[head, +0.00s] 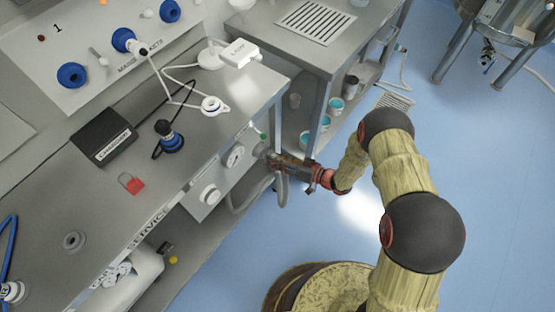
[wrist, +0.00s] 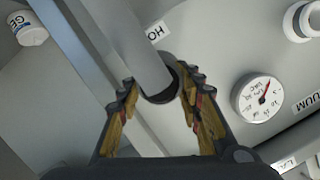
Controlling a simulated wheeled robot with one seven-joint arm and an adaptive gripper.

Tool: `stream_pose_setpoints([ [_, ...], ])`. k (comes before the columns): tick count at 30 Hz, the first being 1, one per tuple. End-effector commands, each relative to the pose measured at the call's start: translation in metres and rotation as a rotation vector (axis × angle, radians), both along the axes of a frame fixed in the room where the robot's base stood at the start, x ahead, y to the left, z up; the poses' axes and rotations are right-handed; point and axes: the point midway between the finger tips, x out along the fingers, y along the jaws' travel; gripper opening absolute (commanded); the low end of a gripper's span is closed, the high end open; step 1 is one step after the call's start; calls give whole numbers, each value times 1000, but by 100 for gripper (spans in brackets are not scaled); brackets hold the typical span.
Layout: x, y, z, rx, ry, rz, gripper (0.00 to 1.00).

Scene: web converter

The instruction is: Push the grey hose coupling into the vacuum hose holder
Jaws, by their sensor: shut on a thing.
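The grey hose coupling (wrist: 137,45) appears in the wrist view as a smooth grey tube with a dark rim at its lower end. My gripper (wrist: 160,100) is shut on it, one finger on each side of the rim. A label (wrist: 156,34) partly reading "HO" lies beside the tube. I cannot make out the holder, or whether the coupling touches it.
A white round fitting (head: 210,195) is farther left. A second table (head: 330,62) stands close behind. Blue floor (head: 290,245) is open at the front.

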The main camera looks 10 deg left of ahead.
Motion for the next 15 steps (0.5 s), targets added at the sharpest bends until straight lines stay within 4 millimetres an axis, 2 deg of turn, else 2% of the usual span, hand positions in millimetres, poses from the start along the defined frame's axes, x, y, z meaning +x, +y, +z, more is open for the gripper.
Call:
stream_pose_setpoints([
  [15,3,8,0,0,-1,0,0],
])
